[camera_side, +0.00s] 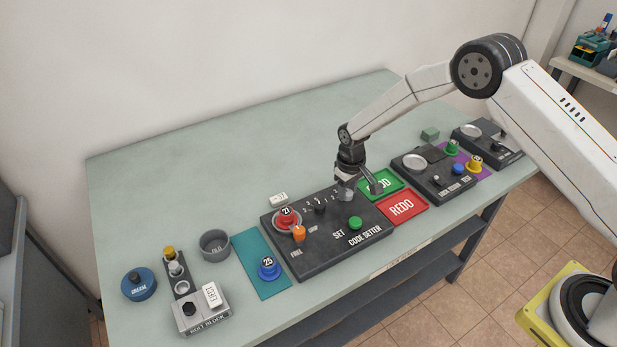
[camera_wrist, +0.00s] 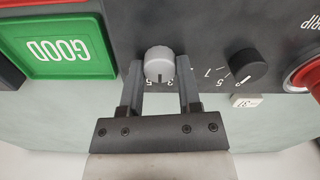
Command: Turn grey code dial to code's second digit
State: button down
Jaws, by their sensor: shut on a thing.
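The grey code dial (camera_wrist: 159,62) sits on the dark code setter panel (camera_wrist: 205,30) in the wrist view. My gripper (camera_wrist: 160,75) has one finger on each side of the dial and is shut on it. A dark mark on the dial points down in that view, toward digits partly hidden by the dial and fingers. The black dial (camera_wrist: 245,66) is beside it, with its white mark pointing down-left. In the side view my gripper (camera_side: 359,188) is low over the panel's back right part. A white tag (camera_side: 279,198) lies behind the panel; its print is too small to read surely.
The green GOOD pad (camera_side: 381,183) and red REDO pad (camera_side: 402,206) lie to the right. The table's back left is clear.

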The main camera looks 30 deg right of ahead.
aim_at(348, 192)
jog(key=m, duration=1.2)
dwell(0.5)
jog(key=shift+c, duration=1.4)
grip_release()
jog(key=shift+r, duration=0.1)
jog(key=shift+r, duration=3.8)
